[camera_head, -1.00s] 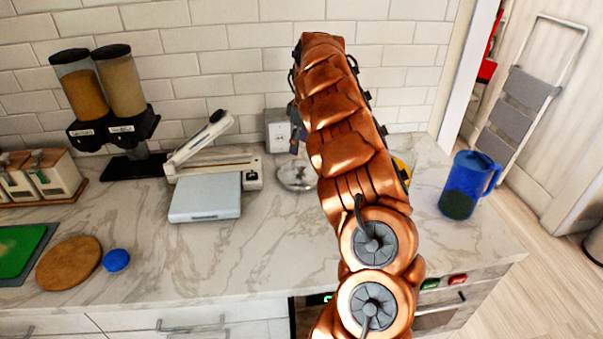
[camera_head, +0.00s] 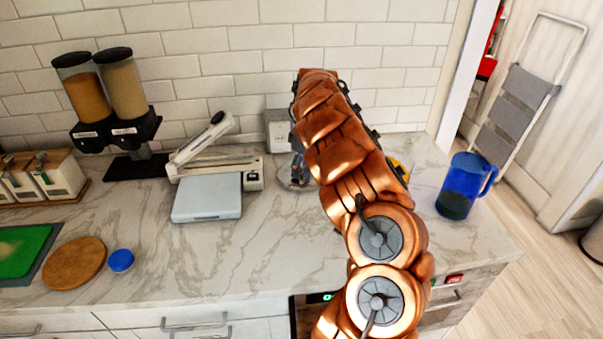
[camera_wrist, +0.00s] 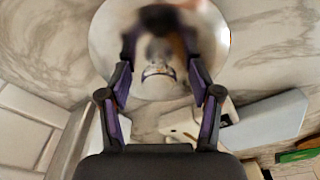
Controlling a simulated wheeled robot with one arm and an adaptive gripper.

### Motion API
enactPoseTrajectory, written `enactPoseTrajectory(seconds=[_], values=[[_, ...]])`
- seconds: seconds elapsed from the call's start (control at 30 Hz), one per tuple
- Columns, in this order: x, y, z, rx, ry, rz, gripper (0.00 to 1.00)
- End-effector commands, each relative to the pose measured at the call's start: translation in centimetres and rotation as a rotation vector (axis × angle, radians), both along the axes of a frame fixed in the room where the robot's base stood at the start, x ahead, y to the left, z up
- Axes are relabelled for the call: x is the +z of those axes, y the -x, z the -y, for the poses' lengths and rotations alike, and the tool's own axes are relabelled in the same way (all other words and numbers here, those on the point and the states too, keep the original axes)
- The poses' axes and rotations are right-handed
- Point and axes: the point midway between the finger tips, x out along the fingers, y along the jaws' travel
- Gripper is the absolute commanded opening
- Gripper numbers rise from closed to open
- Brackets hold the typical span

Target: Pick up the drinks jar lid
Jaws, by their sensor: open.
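The drinks jar lid, a round, shiny, pale disc (camera_wrist: 106,42) with a knob at its centre, fills the upper middle of the wrist view. It lies on the marble counter. In the head view only part of the lid (camera_head: 286,184) shows, beside my arm near the wall. My gripper (camera_wrist: 160,62) is open, with its dark fingers spread on either side of the knob, over the lid. The fingertips are blurred, and I cannot tell whether they touch the knob. In the head view my gripper (camera_head: 298,170) is mostly hidden by my arm.
A white scale (camera_head: 207,198) and a slicer-like appliance (camera_head: 225,171) stand left of the lid. A blue jug (camera_head: 463,187) stands at the right end of the counter. A wooden board (camera_head: 73,263) and blue cap (camera_head: 121,260) lie front left. The front middle counter is clear.

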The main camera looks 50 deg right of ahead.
Motion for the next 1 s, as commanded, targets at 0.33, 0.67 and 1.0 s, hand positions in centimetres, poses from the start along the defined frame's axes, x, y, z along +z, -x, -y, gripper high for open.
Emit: enactPoseTrajectory(seconds=[0.33,0.67,1.0], values=[[-0.01,0.00,0.03,0.000,0.001,0.000,0.49],[-0.02,0.01,0.02,0.000,0.001,0.000,0.15],[-0.06,0.02,0.00,0.000,0.000,-0.001,0.00]])
